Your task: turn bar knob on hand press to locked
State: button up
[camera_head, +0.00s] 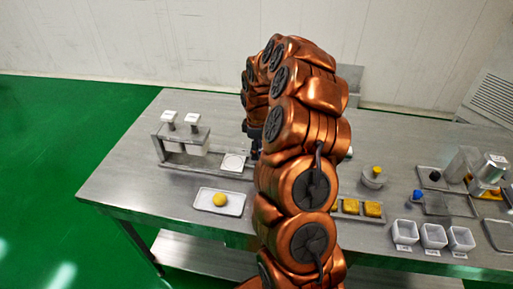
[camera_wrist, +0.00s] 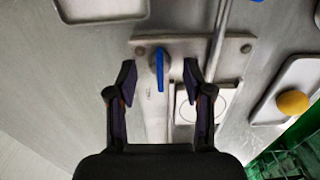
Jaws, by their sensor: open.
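In the wrist view, the blue bar knob (camera_wrist: 160,70) sits on the pale metal base plate (camera_wrist: 232,46) of what looks like the hand press. Its bar runs nearly upright in the picture. My gripper (camera_wrist: 158,78) is open, with one dark finger on each side of the knob and visible gaps to both. A metal rod (camera_wrist: 221,38) crosses the plate right of my right finger. In the head view my copper arm hides the knob; only a dark bit of my gripper (camera_head: 254,131) shows beside it.
A white square pad with a circle (camera_wrist: 206,101) lies beside the plate. A tray (camera_head: 205,207) with a yellow ball (camera_head: 220,200) is nearby. A stand with two white-topped parts (camera_head: 182,137) is left. Trays and white cups (camera_head: 433,236) fill the right side. Bare tabletop (camera_head: 125,187) shows at left.

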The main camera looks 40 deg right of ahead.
jog(key=shift+f, duration=0.25)
jog(key=shift+c, duration=0.4)
grip_shut()
